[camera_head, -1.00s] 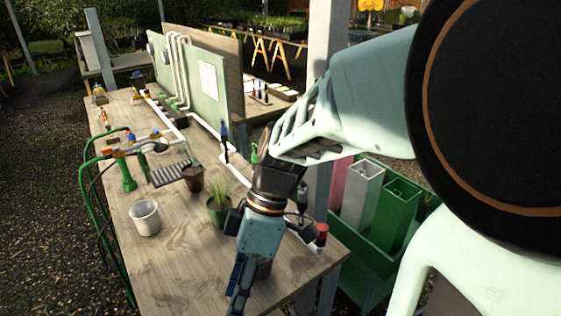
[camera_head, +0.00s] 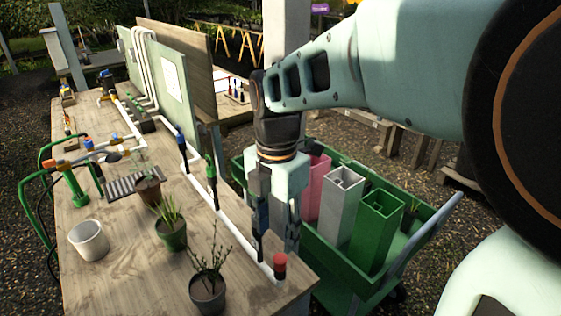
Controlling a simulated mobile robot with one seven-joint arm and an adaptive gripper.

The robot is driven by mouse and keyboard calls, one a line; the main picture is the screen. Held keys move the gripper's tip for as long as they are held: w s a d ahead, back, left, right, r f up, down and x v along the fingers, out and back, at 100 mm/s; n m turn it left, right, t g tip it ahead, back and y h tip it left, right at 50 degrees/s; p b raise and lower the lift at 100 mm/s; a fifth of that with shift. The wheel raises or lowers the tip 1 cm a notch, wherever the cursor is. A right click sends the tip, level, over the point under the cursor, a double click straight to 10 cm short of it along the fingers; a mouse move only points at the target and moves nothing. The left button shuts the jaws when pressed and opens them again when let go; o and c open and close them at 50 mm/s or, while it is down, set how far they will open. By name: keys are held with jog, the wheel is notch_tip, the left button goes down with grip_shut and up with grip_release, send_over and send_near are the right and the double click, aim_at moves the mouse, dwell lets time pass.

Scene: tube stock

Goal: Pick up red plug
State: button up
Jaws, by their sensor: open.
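The red plug (camera_head: 280,261) is a short red cap on a dark lower part. It stands upright at the near end of the white pipe, by the table's right front corner. My gripper (camera_head: 277,240) points down with its two fingers apart and nothing between them. In the picture it is just above the plug, with one finger to the upper left and the other to the upper right. I cannot tell how far apart in depth the fingertips and the plug are.
The white pipe (camera_head: 238,236) runs back along the wooden table (camera_head: 140,265), with blue (camera_head: 181,143) and green (camera_head: 210,160) valves. A bare-twigged pot (camera_head: 208,290) stands left of the plug. A green cart (camera_head: 345,280) with tall tubes stands right of the table.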

aim_at(280, 258)
jog(key=shift+w+d+f, duration=0.2)
jog(key=shift+w+d, duration=0.15)
jog(key=shift+w, duration=0.05)
notch_tip(280, 258, down, 10)
jog(key=shift+w+f+p, duration=0.1)
jog(key=shift+p, duration=0.2)
jog(key=shift+c, duration=0.2)
jog(key=c, duration=0.8)
